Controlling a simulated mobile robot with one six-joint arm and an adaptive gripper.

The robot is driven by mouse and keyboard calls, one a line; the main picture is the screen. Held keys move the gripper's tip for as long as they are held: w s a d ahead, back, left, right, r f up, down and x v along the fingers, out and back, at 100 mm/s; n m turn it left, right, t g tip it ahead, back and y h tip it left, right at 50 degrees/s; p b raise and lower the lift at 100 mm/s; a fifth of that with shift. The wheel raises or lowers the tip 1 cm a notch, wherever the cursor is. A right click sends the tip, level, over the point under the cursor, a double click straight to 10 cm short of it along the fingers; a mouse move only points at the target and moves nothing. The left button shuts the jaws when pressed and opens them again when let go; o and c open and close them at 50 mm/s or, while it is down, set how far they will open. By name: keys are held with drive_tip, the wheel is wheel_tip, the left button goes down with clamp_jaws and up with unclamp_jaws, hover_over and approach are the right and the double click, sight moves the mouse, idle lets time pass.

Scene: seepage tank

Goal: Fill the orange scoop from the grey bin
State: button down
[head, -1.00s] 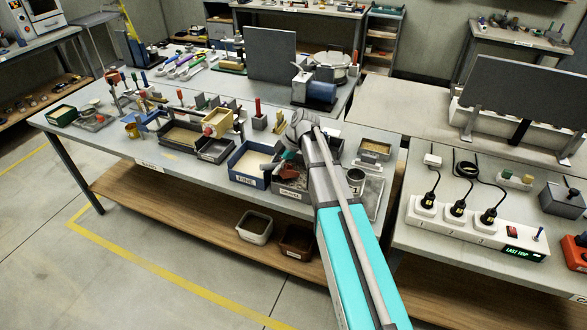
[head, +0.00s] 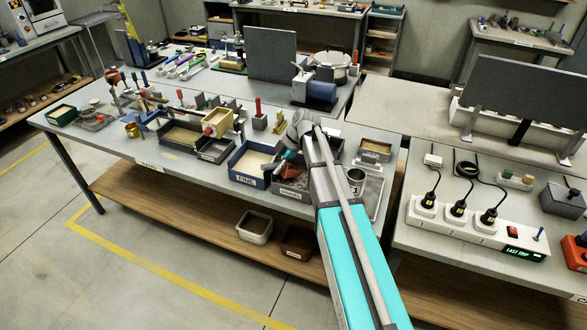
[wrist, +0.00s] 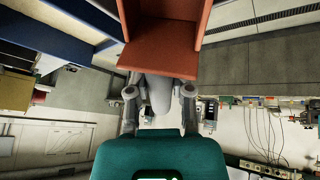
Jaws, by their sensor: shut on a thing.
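The orange scoop (head: 289,171) is in my gripper (head: 283,161), low over the grey bin (head: 291,194) with the gravel label. In the wrist view the scoop (wrist: 165,50) fills the top middle, beyond my gripper's fingers (wrist: 160,97), which are shut on its handle. The scoop looks tilted. In the head view my arm hides the right part of the bin. I cannot tell whether the scoop touches the gravel or holds any.
A blue bin (head: 232,164) labelled FINE, with pale sand, stands just left of the grey bin. A metal cup (head: 356,181) stands on a tray close to its right.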

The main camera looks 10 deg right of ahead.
sight(289, 172)
drive_tip(key=shift+w+d+f+b, duration=0.2)
drive_tip(key=shift+d+b, duration=0.05)
drive_tip(key=shift+d, duration=0.25)
drive_tip(key=shift+w+d+f+b, duration=0.2)
drive_tip(key=shift+d+f, duration=0.05)
drive_tip(key=shift+d, duration=0.3)
drive_tip(key=shift+w+d+f+b, duration=0.2)
drive_tip(key=shift+d+b, duration=0.05)
drive_tip(key=shift+d, duration=0.25)
idle(6.5)
